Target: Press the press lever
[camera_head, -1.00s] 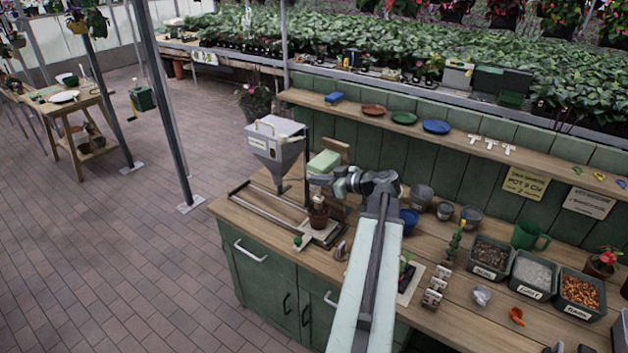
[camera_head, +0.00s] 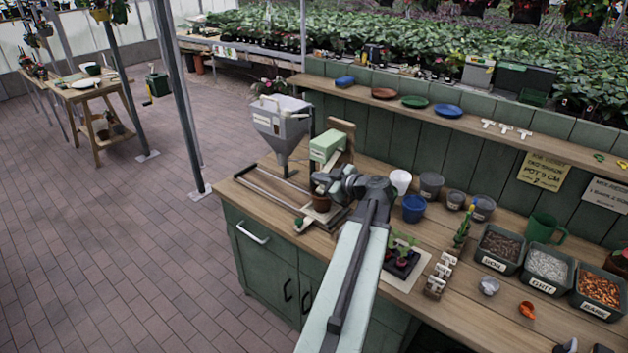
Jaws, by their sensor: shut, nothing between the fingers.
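The press (camera_head: 327,146) has a pale green box-shaped head against a wooden upright on the left of the bench. I cannot make out its lever; my arm covers part of this area. A brown pot (camera_head: 321,202) sits below the head on a pale plate. My gripper (camera_head: 321,183) is shut and empty, just below the green head and in front of or over the pot. I cannot tell whether it touches either one.
A grey hopper (camera_head: 281,122) stands left of the press. Rails with a green knob (camera_head: 298,222) run along the bench before it. A blue cup (camera_head: 413,208), a white cup (camera_head: 400,181) and a seedling tray (camera_head: 402,262) are right of my arm.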

